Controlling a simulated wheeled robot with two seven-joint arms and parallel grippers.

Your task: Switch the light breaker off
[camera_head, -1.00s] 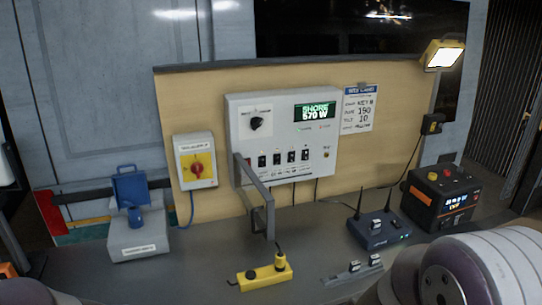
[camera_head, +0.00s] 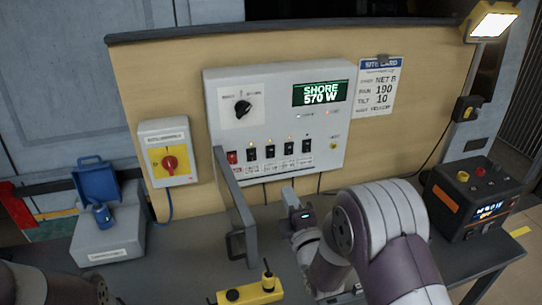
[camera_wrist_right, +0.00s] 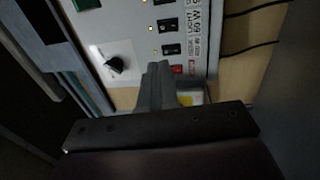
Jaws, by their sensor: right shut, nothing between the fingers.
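The white breaker panel (camera_head: 335,165) is on the tan backboard, with its display lit "SHORE 570 W". A row of black breakers (camera_head: 270,152) runs along its lower part, with a red switch (camera_head: 231,157) at the left end. My left gripper is out of view.
A yellow power strip (camera_head: 247,292) lies on the counter, and a black power unit (camera_head: 465,200) stands at right.

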